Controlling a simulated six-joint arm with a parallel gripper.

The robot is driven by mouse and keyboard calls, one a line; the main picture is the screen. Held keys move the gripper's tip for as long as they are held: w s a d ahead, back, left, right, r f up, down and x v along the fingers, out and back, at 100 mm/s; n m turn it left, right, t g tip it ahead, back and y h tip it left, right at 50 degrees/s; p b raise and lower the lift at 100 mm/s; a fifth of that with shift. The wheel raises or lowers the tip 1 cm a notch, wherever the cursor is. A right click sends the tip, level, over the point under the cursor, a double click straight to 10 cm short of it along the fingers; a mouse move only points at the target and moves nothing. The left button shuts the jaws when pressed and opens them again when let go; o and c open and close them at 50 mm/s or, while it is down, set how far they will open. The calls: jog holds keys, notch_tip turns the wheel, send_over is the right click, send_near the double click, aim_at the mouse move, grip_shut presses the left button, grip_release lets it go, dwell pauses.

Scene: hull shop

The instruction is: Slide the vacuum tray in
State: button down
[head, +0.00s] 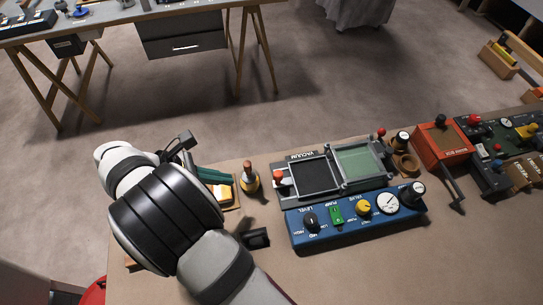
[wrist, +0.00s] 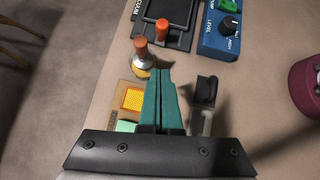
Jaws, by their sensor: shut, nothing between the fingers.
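The vacuum unit has a grey frame labelled VACUUM above a blue control panel (head: 345,222). A dark flat tray-like panel (head: 316,176) lies in its left part, with an orange-red knob (head: 279,175) at its left side. A green framed panel (head: 359,161) sits to the right of it. I cannot tell how far the tray is in. My gripper (head: 229,178) has teal fingers, shut and empty, left of the unit and apart from it. In the wrist view the fingers (wrist: 163,74) point toward the unit, with the orange knob (wrist: 162,30) beyond them.
A wooden-handled stamp-like tool (head: 250,180) stands between my gripper and the unit. A yellow pad (wrist: 132,98) on a board lies beside the fingers. A small black block (head: 255,238) lies in front. An orange box (head: 441,143) stands farther right.

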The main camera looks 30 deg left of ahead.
jog(key=x, duration=0.7)
jog(key=shift+w+d+f, duration=0.15)
jog(key=shift+f, duration=0.1)
jog(key=shift+w+d+f, duration=0.15)
jog(key=shift+w+d, duration=0.65)
jog(key=shift+w, duration=0.35)
jog(key=shift+w+d, duration=0.4)
jog(key=shift+w, duration=0.15)
send_over(312, 180)
